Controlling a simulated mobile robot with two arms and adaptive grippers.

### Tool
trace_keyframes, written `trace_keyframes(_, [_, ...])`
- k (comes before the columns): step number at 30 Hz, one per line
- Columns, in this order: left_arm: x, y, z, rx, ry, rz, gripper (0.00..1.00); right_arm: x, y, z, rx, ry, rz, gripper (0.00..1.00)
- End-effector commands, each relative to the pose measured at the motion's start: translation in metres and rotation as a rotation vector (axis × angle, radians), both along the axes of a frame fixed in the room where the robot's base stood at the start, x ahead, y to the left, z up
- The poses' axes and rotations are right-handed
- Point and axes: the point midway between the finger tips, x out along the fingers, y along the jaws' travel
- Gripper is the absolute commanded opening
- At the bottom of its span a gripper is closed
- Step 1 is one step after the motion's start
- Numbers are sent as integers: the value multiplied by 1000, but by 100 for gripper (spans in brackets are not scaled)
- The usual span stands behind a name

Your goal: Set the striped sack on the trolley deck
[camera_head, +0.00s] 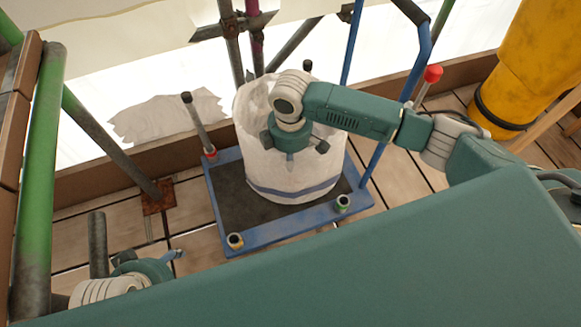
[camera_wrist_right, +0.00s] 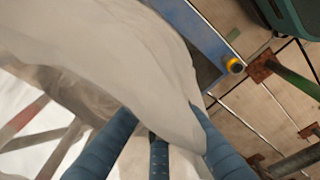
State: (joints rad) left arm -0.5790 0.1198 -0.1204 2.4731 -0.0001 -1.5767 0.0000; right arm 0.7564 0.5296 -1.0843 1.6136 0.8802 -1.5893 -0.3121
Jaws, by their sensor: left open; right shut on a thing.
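The striped sack (camera_head: 292,172), white with a blue band near its bottom, is upright over the trolley deck (camera_head: 243,213) in the head view. Its base overlaps the dark deck; I cannot tell whether it rests fully on it. My right gripper (camera_head: 291,150) is shut on the sack at its near upper side. In the right wrist view the sack (camera_wrist_right: 115,60) fills the upper left, against my right gripper's fingers (camera_wrist_right: 160,150). My left gripper (camera_head: 152,266) is open and empty at the lower left, apart from the trolley.
The trolley's blue frame (camera_head: 285,233) has corner sockets, and a post (camera_head: 197,122) stands at its back left. A blue handle (camera_head: 384,130) rises at its right. A green scaffold pole (camera_head: 38,170) stands left and a yellow chute (camera_head: 530,70) right. Plank floor (camera_head: 185,225) shows left of the trolley.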

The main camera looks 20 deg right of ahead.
Motion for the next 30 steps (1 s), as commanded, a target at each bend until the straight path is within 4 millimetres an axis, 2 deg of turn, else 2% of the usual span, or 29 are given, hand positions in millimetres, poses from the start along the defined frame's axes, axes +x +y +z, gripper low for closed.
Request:
trace_keyframes(6, [0, 0, -9, 1, -2, 0, 62, 0, 0, -29, 0, 0, 0, 0])
trace_keyframes(18, [0, 0, -6, 0, -3, 0, 62, 1, 0, -32, 1, -3, 0, 0])
trace_keyframes(19, [0, 0, -7, 0, -3, 0, 62, -1, 0, -34, 0, 2, 0, 13])
trace_keyframes(21, [0, 0, -7, 0, -3, 0, 62, -1, 0, -34, 0, 2, 0, 26])
trace_keyframes(30, [0, 0, -8, 0, -3, 0, 62, -1, 0, -33, 0, 2, 0, 26])
